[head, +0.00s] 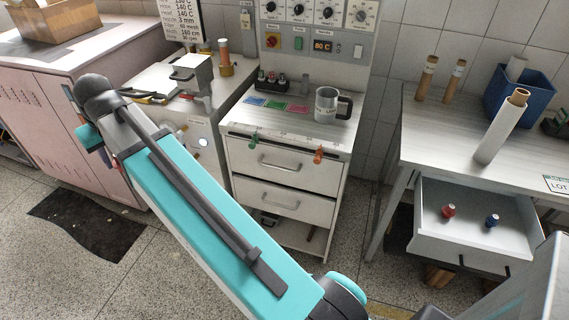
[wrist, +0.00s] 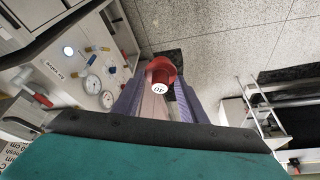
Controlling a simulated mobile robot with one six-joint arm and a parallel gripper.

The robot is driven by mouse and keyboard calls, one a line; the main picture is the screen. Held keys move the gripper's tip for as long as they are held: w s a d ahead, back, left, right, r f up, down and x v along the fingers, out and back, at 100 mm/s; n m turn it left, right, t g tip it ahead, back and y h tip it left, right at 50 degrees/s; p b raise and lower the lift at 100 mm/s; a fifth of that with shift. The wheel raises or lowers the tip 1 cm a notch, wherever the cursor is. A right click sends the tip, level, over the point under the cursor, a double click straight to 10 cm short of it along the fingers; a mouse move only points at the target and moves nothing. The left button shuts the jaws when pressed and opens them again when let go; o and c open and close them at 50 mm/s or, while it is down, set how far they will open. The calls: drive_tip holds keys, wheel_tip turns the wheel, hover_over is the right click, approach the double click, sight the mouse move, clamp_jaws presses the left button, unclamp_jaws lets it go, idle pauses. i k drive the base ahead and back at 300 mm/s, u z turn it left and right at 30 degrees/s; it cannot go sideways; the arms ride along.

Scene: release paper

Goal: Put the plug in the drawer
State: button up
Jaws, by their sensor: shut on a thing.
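My gripper (wrist: 158,92) shows in the wrist view, its two grey-purple fingers shut on a red plug (wrist: 163,69). The plug's white end with dark marks faces the camera. In the head view the arm reaches to the upper left and the fingers and held plug cannot be made out. The open drawer (head: 467,238) is under the right-hand table. A red plug (head: 448,211) and a blue plug (head: 492,220) stand inside it, apart from each other. My gripper is far to the left of this drawer.
A white drawer cabinet (head: 285,187) with a grey mug (head: 326,105) on top stands in the middle. The right table (head: 430,130) holds a paper roll (head: 502,125) and a blue bin (head: 520,95). A pink cabinet (head: 75,100) is at left.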

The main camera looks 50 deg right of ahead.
sight(468, 238)
drive_tip(key=z, duration=1.55)
drive_tip(key=k, duration=0.55)
drive_tip(key=z, duration=0.05)
drive_tip(key=i, duration=0.3)
drive_tip(key=u, duration=0.05)
